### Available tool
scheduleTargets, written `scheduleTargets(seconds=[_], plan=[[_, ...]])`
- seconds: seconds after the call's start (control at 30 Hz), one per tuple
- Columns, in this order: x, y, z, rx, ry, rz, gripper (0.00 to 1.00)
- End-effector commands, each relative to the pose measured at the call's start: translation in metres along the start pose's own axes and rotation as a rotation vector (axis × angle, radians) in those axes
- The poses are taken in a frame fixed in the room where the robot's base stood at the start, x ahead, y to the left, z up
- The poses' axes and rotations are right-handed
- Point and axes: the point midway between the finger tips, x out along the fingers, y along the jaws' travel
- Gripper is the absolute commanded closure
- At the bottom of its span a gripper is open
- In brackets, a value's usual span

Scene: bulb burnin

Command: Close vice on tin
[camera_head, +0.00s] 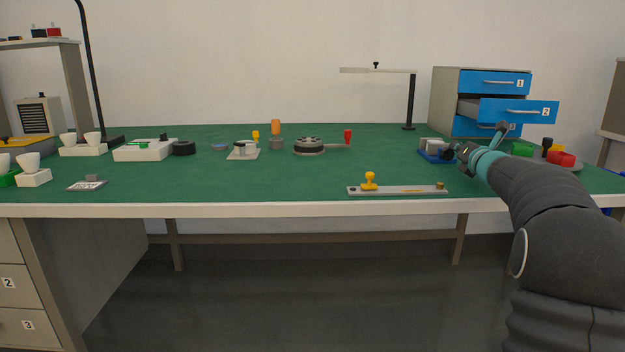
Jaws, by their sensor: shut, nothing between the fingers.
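The vice (426,155) is small, with a blue base and grey blocks on top. It sits on the green bench top (290,175) at the right, in front of the drawer cabinet. My gripper (463,150) is at the vice's right side, close to a dark part there. It is shut and holds nothing. I cannot tell whether its fingers touch the vice. The gripper and the dark part hide the vice's right end. I cannot make out a tin between the jaws, nor how far apart they are.
A cabinet (445,95) with blue drawers stands behind, drawer 2 (515,110) pulled out. Red (561,159) and green blocks (522,149) lie right of my gripper.

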Motion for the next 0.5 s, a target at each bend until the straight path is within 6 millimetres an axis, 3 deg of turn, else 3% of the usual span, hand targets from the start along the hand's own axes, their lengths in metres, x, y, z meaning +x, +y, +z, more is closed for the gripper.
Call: scheduleTargets(seconds=[0.03, 0.5], plan=[[0.0014, -0.0030, -0.0071, 0.002, 0.010, -0.002, 1.00], [0.0021, -0.0086, -0.0106, 0.002, 0.015, -0.004, 1.00]])
